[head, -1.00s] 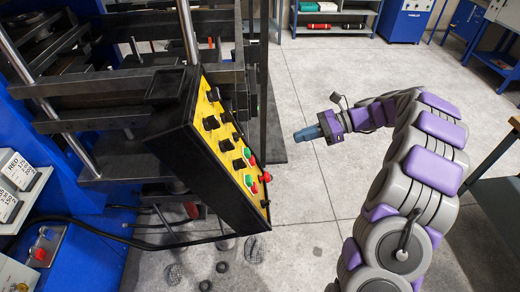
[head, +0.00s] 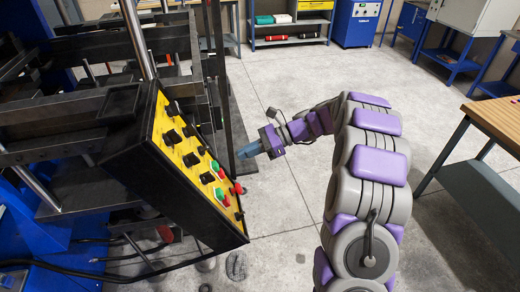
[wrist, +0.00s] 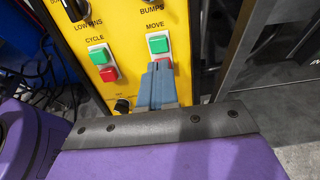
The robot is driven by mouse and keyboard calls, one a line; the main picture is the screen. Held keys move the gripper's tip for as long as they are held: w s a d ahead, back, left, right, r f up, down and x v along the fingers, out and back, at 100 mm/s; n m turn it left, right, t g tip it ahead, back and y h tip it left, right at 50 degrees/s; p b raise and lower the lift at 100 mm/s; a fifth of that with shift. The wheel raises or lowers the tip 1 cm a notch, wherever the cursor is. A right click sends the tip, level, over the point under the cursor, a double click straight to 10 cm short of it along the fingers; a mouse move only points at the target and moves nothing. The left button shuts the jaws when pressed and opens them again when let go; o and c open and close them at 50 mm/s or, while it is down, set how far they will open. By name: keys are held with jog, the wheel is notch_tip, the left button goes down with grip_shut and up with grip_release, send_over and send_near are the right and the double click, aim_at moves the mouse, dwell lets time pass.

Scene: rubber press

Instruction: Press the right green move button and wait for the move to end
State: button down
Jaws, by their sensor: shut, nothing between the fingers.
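The yellow control panel (head: 182,145) stands tilted on its dark box at left centre in the head view. The right green move button (wrist: 158,44) is under the MOVE label in the wrist view, with a red button (wrist: 165,61) just below it. In the head view the move button (head: 215,165) is the farther green one. My gripper (head: 245,151) is shut and empty, right of the panel. In the wrist view its blue-grey fingertips (wrist: 158,68) overlap the lower part of the red button, just below the green one. Contact cannot be told.
A green cycle button (wrist: 98,55) and its red button (wrist: 109,74) sit left of the move pair. Black knobs (head: 190,159) line the panel. A dark metal post (head: 224,70) rises beyond it. A wooden-topped table (head: 495,115) stands at right.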

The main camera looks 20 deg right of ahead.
aim_at(215, 167)
jog(key=b+x, duration=0.1)
jog(key=x, duration=0.5)
jog(key=shift+b, duration=0.4)
jog(key=shift+a, duration=0.2)
